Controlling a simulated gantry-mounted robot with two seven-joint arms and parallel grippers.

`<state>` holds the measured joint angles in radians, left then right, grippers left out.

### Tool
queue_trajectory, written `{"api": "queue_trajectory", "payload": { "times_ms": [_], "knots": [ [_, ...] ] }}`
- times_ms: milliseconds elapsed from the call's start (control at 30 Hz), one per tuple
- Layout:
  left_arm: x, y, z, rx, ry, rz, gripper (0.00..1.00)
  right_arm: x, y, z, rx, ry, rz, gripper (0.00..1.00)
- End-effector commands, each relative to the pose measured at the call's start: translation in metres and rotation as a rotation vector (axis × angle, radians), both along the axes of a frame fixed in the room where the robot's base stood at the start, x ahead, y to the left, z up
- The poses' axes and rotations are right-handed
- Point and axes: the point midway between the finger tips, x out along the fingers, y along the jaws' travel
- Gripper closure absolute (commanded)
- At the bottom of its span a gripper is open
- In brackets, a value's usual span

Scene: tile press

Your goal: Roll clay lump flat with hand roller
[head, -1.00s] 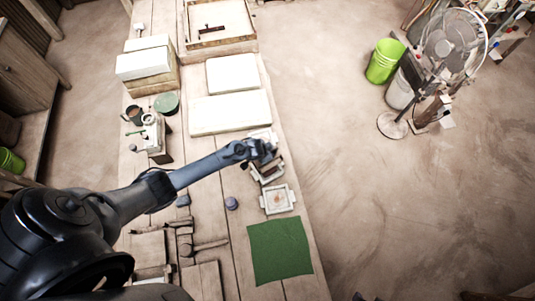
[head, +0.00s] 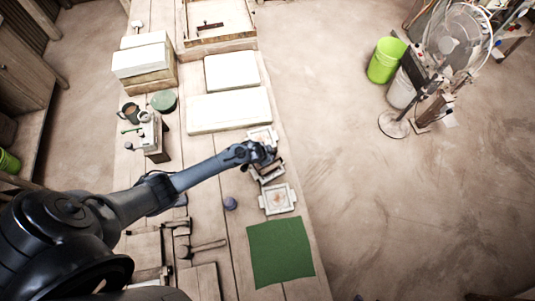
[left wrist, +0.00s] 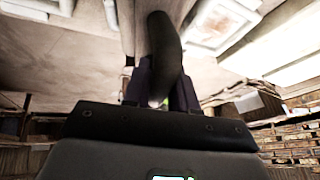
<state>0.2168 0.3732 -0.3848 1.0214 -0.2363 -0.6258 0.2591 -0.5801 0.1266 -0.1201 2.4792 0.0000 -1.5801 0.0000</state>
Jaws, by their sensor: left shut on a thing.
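My left gripper (head: 262,157) is over the right side of the bench, above a row of small pale square frames. In the left wrist view its dark fingers (left wrist: 160,88) are shut on a dark curved handle (left wrist: 165,45); I cannot tell if this is the hand roller's. A pale square frame (head: 265,199) with a reddish-brown patch in its middle (head: 278,198) lies just below the gripper. I cannot make out a separate clay lump or a roller in the head view; the arm hides part of this area. My right gripper is not in view.
A green cloth (head: 280,252) lies at the bench's near right. A small purple-blue round thing (head: 230,203) sits left of the frames. White slabs (head: 228,110) lie farther back, with hand tools (head: 205,246) at the near left. The bench's right edge is close to the gripper.

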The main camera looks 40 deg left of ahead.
Motion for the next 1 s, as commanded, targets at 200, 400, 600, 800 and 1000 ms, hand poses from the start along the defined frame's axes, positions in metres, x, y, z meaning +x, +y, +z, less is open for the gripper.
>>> {"api": "queue_trajectory", "payload": {
  "times_ms": [200,400,600,800,1000],
  "knots": [
    [0.001,0.0,0.0,0.0,-0.002,0.0,1.0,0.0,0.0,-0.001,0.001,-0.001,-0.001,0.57],
    [0.001,0.0,-0.005,-0.001,-0.002,0.0,1.0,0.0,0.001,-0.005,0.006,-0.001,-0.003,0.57],
    [0.001,0.0,-0.011,-0.001,-0.002,0.0,1.0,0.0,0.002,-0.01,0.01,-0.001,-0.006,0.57],
    [0.001,0.0,-0.017,-0.001,-0.002,0.0,1.0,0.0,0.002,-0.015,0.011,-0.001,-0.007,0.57],
    [0.001,0.0,-0.019,0.0,-0.003,0.0,1.0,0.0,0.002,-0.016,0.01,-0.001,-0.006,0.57]
  ]
}}
